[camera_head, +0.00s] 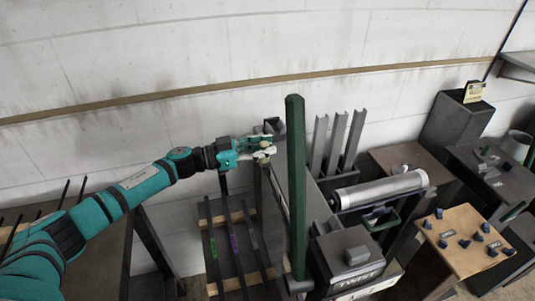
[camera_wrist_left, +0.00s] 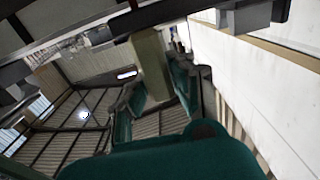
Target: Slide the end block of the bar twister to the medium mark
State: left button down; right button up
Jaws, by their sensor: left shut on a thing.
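The bar twister (camera_head: 322,218) is a long dark grey bench with a front box labelled TWIST (camera_head: 352,262). Its end block (camera_head: 272,126) shows small and dark grey at the far end, partly hidden by a green post and my gripper. My left gripper (camera_head: 268,146) reaches it from the left, with its fingers at the block. In the left wrist view, the teal fingers (camera_wrist_left: 152,100) are shut on a pale olive piece (camera_wrist_left: 151,62), which seems to be part of the end block. I cannot make out the medium mark. My right gripper is out of view.
A tall green post (camera_head: 296,190) stands in front of the twister. Dark bars (camera_head: 236,240) lie on a rack to its left. Upright grey channels (camera_head: 338,143) and a metal roller (camera_head: 380,189) stand to the right. A wooden board with blue pieces (camera_head: 465,240) is farther right.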

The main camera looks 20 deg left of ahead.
pick_arm(q)
jog(key=shift+s, duration=0.1)
jog(key=shift+s+d, duration=0.1)
jog(key=shift+s, duration=0.05)
jog(key=c, duration=1.4)
grip_release()
jog(key=shift+s, duration=0.1)
jog(key=shift+o, duration=1.4)
jog(key=shift+s, duration=0.1)
jog(key=v, duration=1.1)
jog(key=shift+s+a, duration=0.2)
jog(key=shift+a, duration=0.15)
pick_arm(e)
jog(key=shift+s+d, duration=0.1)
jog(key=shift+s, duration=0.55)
